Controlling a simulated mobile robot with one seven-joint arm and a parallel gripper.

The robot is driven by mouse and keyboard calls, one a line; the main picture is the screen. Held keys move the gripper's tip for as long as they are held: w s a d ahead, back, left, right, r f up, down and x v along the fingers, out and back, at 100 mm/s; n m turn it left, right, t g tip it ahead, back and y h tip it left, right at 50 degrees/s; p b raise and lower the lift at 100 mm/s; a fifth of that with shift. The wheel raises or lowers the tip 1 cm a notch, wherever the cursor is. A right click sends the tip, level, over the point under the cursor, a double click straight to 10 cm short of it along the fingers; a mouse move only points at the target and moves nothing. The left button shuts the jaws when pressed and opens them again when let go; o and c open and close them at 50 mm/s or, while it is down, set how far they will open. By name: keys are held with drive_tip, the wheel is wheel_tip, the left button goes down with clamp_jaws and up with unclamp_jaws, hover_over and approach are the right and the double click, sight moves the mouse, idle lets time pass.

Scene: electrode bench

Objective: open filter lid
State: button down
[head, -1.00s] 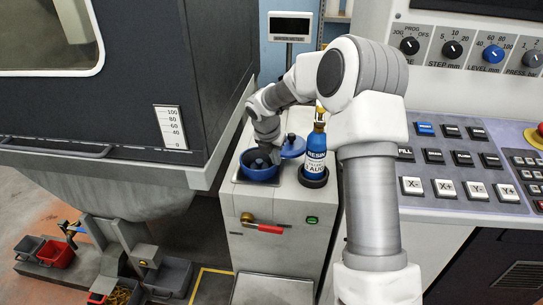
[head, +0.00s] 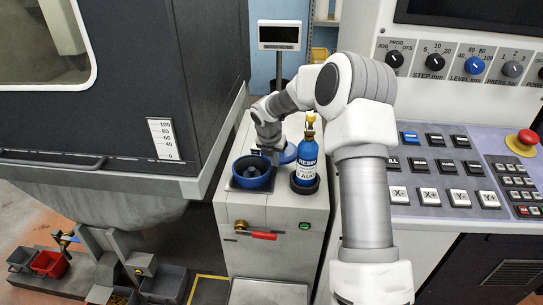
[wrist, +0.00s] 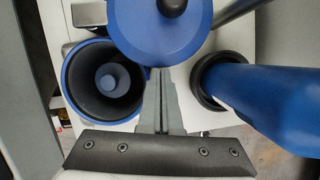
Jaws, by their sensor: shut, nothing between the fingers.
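The blue filter lid (head: 287,154), a round disc, sits off the filter, behind and to the right of it; it shows a dark knob in the wrist view (wrist: 160,35). The blue filter bowl (head: 252,182) is uncovered, with a dark inside and a blue centre post, also clear in the wrist view (wrist: 68,80). My gripper (wrist: 160,72) is shut and empty. Its fingertips are at the lid's near edge, between bowl and bottle; I cannot tell whether they touch the lid. In the head view my gripper (head: 275,160) partly hides the lid.
A blue resin bottle (head: 307,160) stands in a black holder (head: 304,184), close to the right of the lid. A small display (head: 279,34) stands behind. The dark machine wall (head: 150,80) is at left.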

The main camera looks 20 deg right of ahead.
drive_tip(key=p, duration=0.1)
drive_tip(key=d+p, duration=0.1)
drive_tip(key=n+p, duration=0.1)
drive_tip(key=shift+w+d+r, duration=0.25)
drive_tip(key=shift+w+d, duration=0.05)
drive_tip(key=shift+w+d+f+p, duration=0.25)
drive_tip(key=shift+w+d+p, duration=0.05)
drive_tip(key=shift+d+p, duration=0.25)
drive_tip(key=shift+a, duration=0.1)
